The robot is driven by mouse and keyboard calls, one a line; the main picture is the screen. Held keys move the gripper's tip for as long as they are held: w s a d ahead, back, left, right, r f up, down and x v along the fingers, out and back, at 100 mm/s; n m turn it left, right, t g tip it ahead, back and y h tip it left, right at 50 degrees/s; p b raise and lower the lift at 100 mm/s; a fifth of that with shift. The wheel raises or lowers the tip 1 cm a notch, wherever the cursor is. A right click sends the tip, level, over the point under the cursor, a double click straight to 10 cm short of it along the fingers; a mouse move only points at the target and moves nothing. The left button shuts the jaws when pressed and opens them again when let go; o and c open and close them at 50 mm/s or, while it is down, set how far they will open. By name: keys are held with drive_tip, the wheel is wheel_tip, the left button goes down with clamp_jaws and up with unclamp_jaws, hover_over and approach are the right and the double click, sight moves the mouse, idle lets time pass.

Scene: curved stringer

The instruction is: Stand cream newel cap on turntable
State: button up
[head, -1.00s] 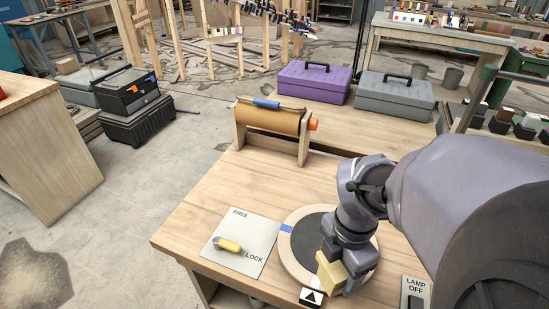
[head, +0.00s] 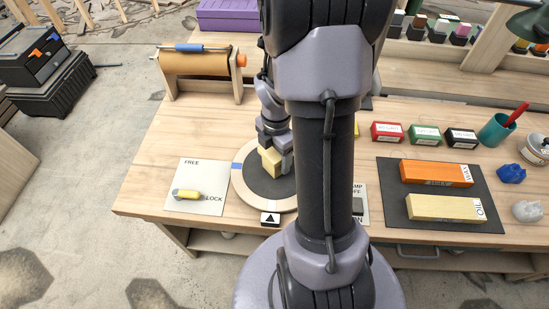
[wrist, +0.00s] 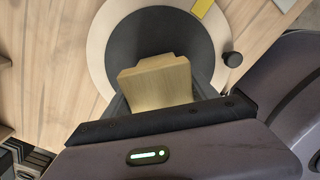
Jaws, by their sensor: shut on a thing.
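The cream newel cap (head: 272,161) is a pale yellow block held in my gripper (head: 275,150), over the turntable. The turntable (head: 238,183) is a round disc with a light wooden rim, a dark centre and a blue mark on its left rim. In the wrist view the cap (wrist: 158,82) sits between the fingers of my gripper (wrist: 160,98), in front of the dark disc (wrist: 150,35). Whether the cap's underside touches the disc cannot be told. My arm hides the turntable's right side in the head view.
A FREE/LOCK plate (head: 190,178) with a yellow lever (head: 187,194) lies left of the turntable. A roller stand (head: 197,70) is behind. To the right are small boxes (head: 387,132), a dark mat (head: 393,206) with orange and cream blocks, and a teal cup (head: 494,131).

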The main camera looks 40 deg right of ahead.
drive_tip(key=shift+f, duration=0.15)
drive_tip(key=shift+f, duration=0.2)
drive_tip(key=o, duration=1.6)
drive_tip(key=shift+c, duration=0.2)
